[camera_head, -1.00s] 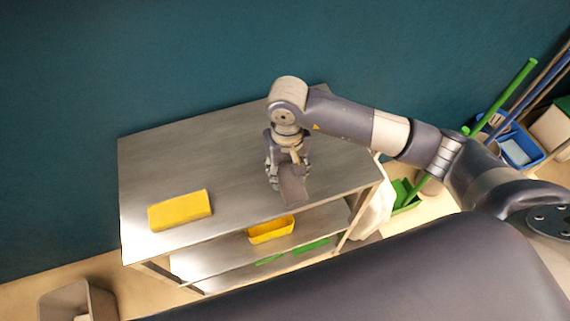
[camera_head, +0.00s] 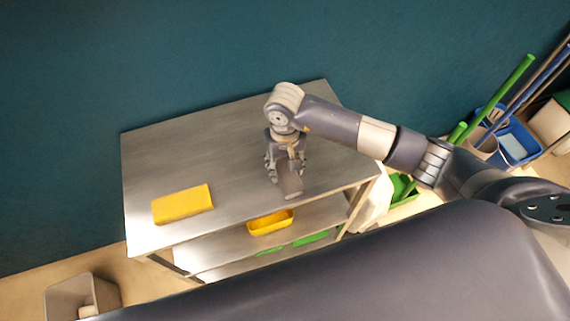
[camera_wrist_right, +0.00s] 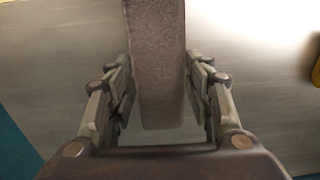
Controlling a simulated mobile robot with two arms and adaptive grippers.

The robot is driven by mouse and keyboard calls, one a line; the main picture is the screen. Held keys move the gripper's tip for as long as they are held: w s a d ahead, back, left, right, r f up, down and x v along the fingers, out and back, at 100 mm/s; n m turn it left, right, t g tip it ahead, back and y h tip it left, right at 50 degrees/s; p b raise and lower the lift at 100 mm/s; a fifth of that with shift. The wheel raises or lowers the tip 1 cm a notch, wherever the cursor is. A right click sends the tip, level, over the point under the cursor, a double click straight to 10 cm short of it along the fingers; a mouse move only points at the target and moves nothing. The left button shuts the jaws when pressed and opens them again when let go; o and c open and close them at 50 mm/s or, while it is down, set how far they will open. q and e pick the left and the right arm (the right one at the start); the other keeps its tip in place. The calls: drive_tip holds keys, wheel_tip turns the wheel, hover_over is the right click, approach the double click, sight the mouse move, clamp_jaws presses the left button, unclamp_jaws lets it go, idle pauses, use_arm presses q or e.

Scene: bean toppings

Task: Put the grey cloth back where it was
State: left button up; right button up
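The grey cloth (camera_head: 289,187) is a folded, block-like piece near the front edge of the metal table (camera_head: 230,146), right of its middle. My right gripper (camera_head: 285,168) points down over the table with its fingers around the cloth. In the right wrist view the cloth (camera_wrist_right: 158,70) lies between the two fingers of the gripper (camera_wrist_right: 159,82), one close against each side. I cannot tell whether the cloth's underside touches the table top. My left gripper is not in view.
A yellow block (camera_head: 183,204) lies at the table's front left. A yellow tray (camera_head: 270,222) and green items (camera_head: 311,237) are on the lower shelf. A grey bin (camera_head: 78,296) stands at the lower left. Blue buckets (camera_head: 517,143) stand at the right. The table's back left is clear.

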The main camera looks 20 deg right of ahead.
sight(285, 168)
drive_tip(key=shift+o, duration=1.3)
drive_tip(key=shift+r+p, duration=0.25)
drive_tip(key=shift+p, duration=0.05)
wheel_tip(285, 168, up, 12)
drive_tip(key=b, duration=0.4)
drive_tip(key=shift+s+f, duration=0.1)
drive_tip(key=shift+f, duration=0.1)
